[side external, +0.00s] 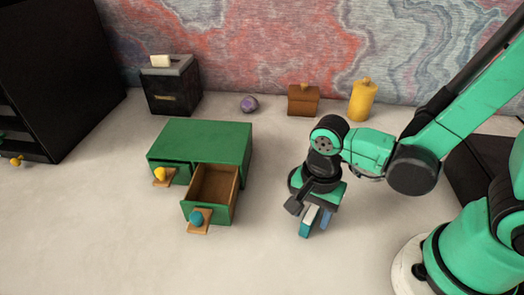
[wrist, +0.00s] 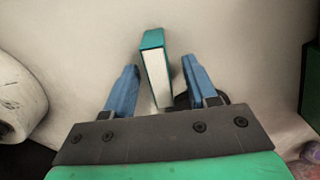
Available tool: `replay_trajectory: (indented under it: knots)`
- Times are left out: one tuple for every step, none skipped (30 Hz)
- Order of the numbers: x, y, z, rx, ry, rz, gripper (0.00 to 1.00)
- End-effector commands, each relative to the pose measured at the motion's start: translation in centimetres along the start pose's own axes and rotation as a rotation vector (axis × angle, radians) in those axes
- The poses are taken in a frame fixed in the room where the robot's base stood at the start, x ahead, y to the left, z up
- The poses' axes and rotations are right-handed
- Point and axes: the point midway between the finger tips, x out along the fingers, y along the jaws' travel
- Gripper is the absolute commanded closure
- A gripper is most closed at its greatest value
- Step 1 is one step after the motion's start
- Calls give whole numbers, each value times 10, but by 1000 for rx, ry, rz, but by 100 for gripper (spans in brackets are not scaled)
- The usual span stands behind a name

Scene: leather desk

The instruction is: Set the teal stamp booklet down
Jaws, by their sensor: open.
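The teal stamp booklet (side external: 306,226) has a teal cover and a white page side. It stands on edge on the pale desk, right of the green drawer box. In the wrist view, the booklet (wrist: 153,42) is between the two blue fingers, with a visible gap on each side. My gripper (side external: 315,219) points down over it and is open; its fingers also show in the wrist view (wrist: 160,82). In the side view the far finger is mostly hidden.
The green drawer box (side external: 215,138) has one drawer (side external: 210,212) pulled out, empty as far as I see. A black box (side external: 172,95), purple ball (side external: 249,104), brown chest (side external: 303,101) and yellow canister (side external: 362,101) stand along the back. The front desk is clear.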

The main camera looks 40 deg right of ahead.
Motion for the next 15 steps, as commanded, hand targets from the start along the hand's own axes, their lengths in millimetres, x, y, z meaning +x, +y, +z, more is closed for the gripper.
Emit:
replay_trajectory:
  knots:
    - [0,0,0,0,0,0,49]
    - [-1,0,0,0,0,0,49]
    - [-2,0,0,0,0,0,49]
    - [-3,0,0,0,0,0,49]
    - [-5,0,0,0,0,0,49]
    - [-7,0,0,0,0,0,49]
    - [-10,0,0,0,0,0,49]
    - [-12,0,0,0,0,0,49]
    - [-16,0,0,0,0,0,49]
    - [-19,0,0,0,0,0,49]
    - [-22,0,0,0,0,0,49]
    - [-27,0,0,0,0,0,49]
    - [-30,1,0,0,0,0,49]
    - [-34,0,0,0,0,0,49]
    - [-39,0,0,0,0,0,49]
